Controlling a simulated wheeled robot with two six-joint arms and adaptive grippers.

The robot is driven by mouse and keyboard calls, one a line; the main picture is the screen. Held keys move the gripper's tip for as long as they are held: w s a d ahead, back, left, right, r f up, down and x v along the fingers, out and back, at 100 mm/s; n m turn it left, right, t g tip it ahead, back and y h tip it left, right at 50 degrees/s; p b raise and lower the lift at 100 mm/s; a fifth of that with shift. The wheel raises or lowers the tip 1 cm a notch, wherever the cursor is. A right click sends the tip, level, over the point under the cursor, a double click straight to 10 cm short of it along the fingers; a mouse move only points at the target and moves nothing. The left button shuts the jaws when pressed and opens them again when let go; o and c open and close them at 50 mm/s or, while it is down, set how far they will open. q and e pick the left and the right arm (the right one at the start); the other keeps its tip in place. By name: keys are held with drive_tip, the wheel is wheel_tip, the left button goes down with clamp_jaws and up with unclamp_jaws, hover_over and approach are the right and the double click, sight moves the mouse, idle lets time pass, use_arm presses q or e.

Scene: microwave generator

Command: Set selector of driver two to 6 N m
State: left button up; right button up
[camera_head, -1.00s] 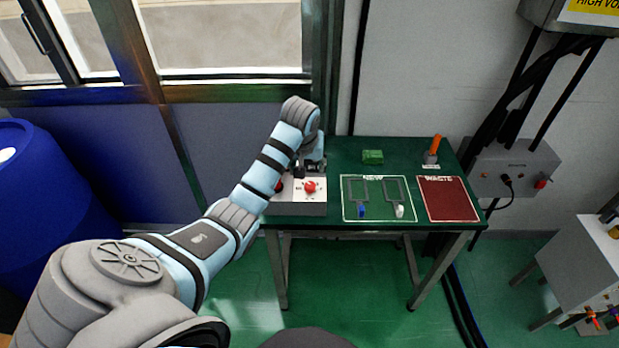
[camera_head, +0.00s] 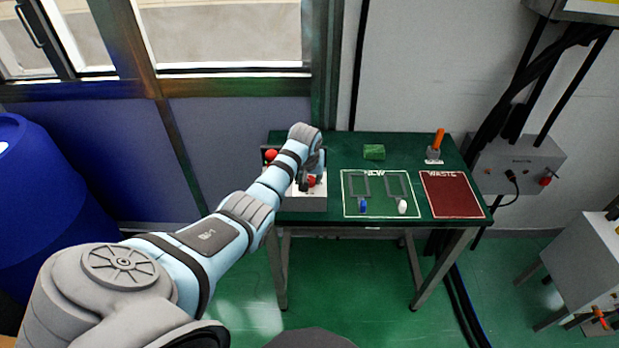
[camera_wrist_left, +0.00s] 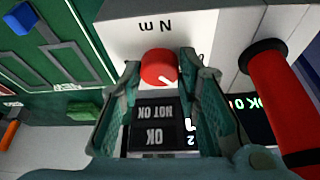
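The white driver box (camera_head: 300,204) stands at the left end of the green table, partly hidden by my left arm. Its red selector knob (camera_wrist_left: 158,67) has a white pointer mark and sits beside an upside-down "N m" label; it also shows in the head view (camera_head: 312,181). My left gripper (camera_wrist_left: 160,62) is over the knob, with one finger on each side and small gaps visible; contact cannot be told. Between the fingers is a dark panel (camera_wrist_left: 154,126) reading "OK" and "NOT OK". Most of the scale numbers are hidden. My right gripper is out of view.
A red handle (camera_wrist_left: 278,95) stands close to the right of the knob in the wrist view. A green block (camera_head: 374,152), an orange-handled item (camera_head: 437,141), the NEW area (camera_head: 382,210) and the red WASTE area (camera_head: 450,195) lie right of the box.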

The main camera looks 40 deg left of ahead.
use_arm(q)
drive_tip(key=c, duration=0.5)
